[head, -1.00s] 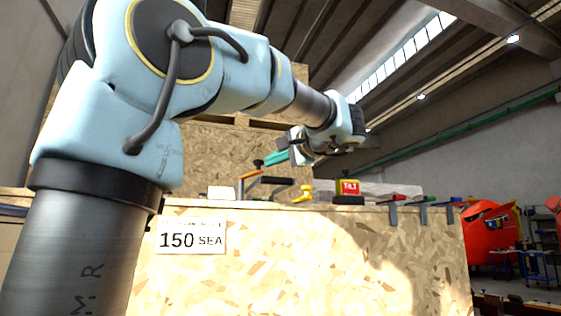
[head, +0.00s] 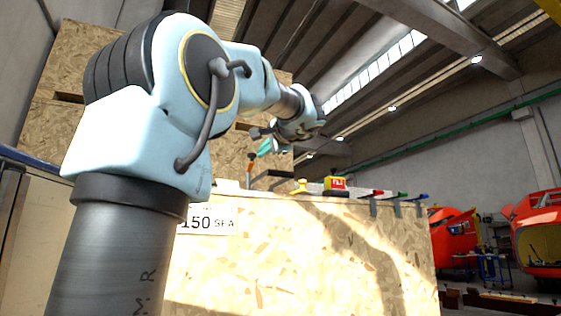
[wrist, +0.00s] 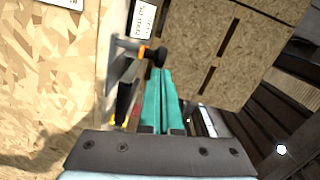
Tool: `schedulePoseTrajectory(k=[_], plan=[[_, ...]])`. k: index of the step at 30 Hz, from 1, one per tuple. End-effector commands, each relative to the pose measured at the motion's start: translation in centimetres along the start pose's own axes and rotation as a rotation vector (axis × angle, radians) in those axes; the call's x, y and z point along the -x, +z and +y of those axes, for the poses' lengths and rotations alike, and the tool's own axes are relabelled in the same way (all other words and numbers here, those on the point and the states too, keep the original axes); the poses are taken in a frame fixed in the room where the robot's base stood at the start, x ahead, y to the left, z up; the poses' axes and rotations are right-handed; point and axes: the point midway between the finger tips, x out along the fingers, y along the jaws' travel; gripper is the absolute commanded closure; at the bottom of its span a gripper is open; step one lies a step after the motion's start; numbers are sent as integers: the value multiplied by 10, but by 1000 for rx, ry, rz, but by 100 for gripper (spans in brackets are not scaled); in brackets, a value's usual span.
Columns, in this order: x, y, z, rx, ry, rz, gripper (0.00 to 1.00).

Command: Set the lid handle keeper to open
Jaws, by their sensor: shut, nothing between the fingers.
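My gripper (head: 264,148) has teal fingers, shut together with nothing between them, above the near end of the crate top. In the wrist view the fingers (wrist: 160,95) point up the picture, their tips close to an orange piece (wrist: 145,52) with a black knob, on a grey bar. Contact cannot be told. In the head view an orange upright piece (head: 250,167) stands below my fingers, with a dark bar (head: 275,174) to its right. I cannot tell for certain which part is the lid handle keeper or how it is set.
The chipboard crate (head: 300,260) fills the middle. On its top are a yellow piece (head: 299,186), a red-and-yellow box (head: 335,184) and several coloured clamps. Taller chipboard crates (head: 75,85) stand behind. Red nosecones (head: 455,235) stand far right. Space above the crate top is open.

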Motion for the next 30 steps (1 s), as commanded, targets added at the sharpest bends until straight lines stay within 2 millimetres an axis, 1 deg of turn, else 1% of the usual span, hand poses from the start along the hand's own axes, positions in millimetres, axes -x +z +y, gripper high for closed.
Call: schedulePoseTrajectory(k=[4, 12, 30], plan=[[-1, 9, 0, 0, -2, -1, 100], [-2, 18, -4, 0, -2, -2, 100], [-4, 22, -5, -1, -1, -9, 100]])
